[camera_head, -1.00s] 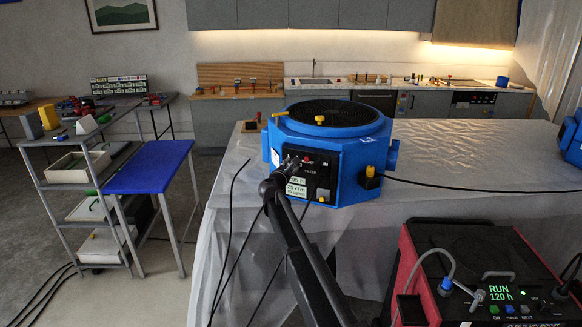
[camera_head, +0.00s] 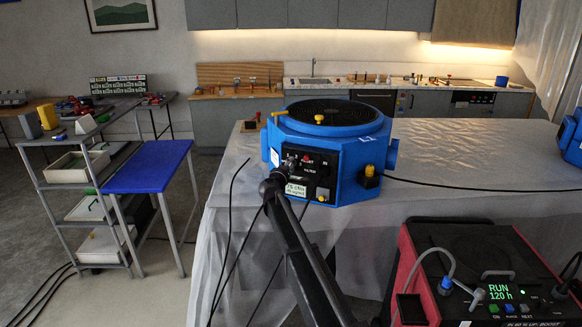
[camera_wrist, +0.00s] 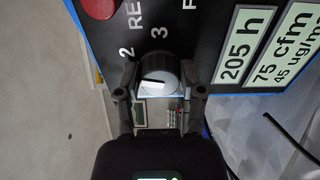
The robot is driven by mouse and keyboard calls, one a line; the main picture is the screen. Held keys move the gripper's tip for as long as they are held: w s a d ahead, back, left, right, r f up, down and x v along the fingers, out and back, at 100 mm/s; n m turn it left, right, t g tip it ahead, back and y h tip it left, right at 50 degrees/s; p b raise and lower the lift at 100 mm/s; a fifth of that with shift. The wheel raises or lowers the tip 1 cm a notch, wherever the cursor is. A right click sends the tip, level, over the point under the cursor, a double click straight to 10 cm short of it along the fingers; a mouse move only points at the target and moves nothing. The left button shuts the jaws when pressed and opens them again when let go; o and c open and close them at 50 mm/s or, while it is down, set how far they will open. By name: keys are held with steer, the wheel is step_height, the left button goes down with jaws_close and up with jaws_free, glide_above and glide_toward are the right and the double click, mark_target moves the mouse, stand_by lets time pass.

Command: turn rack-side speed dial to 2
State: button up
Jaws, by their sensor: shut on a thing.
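The blue machine (camera_head: 345,165) stands on the plastic-covered table, with a black control panel (camera_head: 322,165) facing me. In the wrist view, the speed dial (camera_wrist: 157,75) is a round dark knob with a pale face and a dark pointer line. The numbers 2 and 3 are printed on the panel around it, 2 to the left and 3 above. My gripper (camera_wrist: 163,88) is shut on the dial, one finger on each side. In the head view my gripper (camera_head: 286,170) is at the panel's left part and hides most of the dial.
A second blue machine (camera_head: 571,138) is at the right edge. A red and black unit (camera_head: 470,275) reading RUN 120 h stands at the front right. A black cable crosses the table.

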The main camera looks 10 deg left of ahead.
steer(key=shift+w+m, duration=0.1)
steer(key=shift+m, duration=1.4)
steer(key=o, duration=1.2)
steer(key=shift+c, duration=0.2)
steer(key=s+a, duration=0.2)
steer(key=s, duration=1)
